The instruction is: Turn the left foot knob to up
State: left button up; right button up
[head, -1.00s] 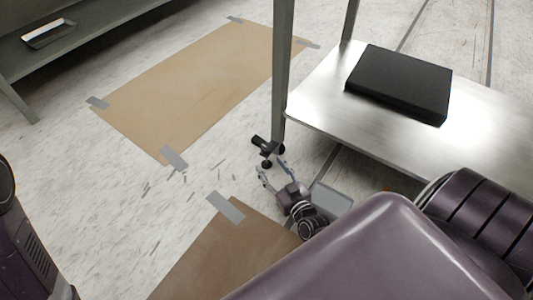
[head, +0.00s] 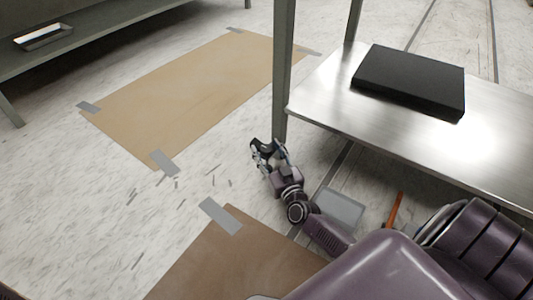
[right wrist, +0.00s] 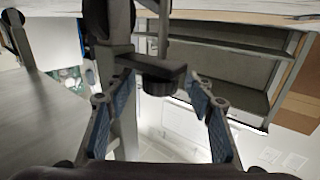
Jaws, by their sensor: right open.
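The left foot knob (head: 263,146) is a small black part at the foot of the near grey table leg (head: 282,75). In the right wrist view, a black bracket with a round knob (right wrist: 160,88) lies between the finger pads, with gaps visible at both sides. My right gripper (head: 269,157) is open at the leg's foot, its fingers reaching around the black part. The gripper also shows in the right wrist view (right wrist: 162,94), with its blue-padded fingers apart. The fingers partly hide the knob in the head view. My left gripper is not in view.
The steel shelf (head: 400,130) carries a black slab (head: 410,80) and overhangs close right of my right gripper. A grey tray (head: 338,208) lies on the floor beside my forearm. Brown sheets (head: 195,85) are taped to the floor; the floor left of the leg is open.

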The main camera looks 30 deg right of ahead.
jog(key=shift+w, duration=0.25)
jog(key=shift+c, duration=0.2)
jog(key=c, duration=1.2)
jog(key=shift+o, duration=0.2)
jog(key=shift+d+n+y, duration=0.1)
jog(key=shift+n+y, duration=0.3)
jog(key=shift+n+y+b, duration=0.5)
jog(key=shift+n+y, duration=0.1)
jog(key=shift+y, duration=0.4)
jog(key=n+y, duration=0.3)
jog(key=y, duration=0.1)
jog(key=shift+d+y, duration=0.1)
jog(key=shift+y, duration=0.2)
jog(key=shift+a+n+g+y, duration=0.1)
jog(key=shift+n+g+y, duration=1.05)
jog(key=shift+y, duration=0.75)
jog(key=shift+a+n+g+y, duration=0.1)
jog(key=shift+n+g+y, duration=0.65)
jog(key=shift+n+y, duration=0.95)
jog(key=shift+g+y, duration=0.4)
jog(key=shift+y, duration=0.3)
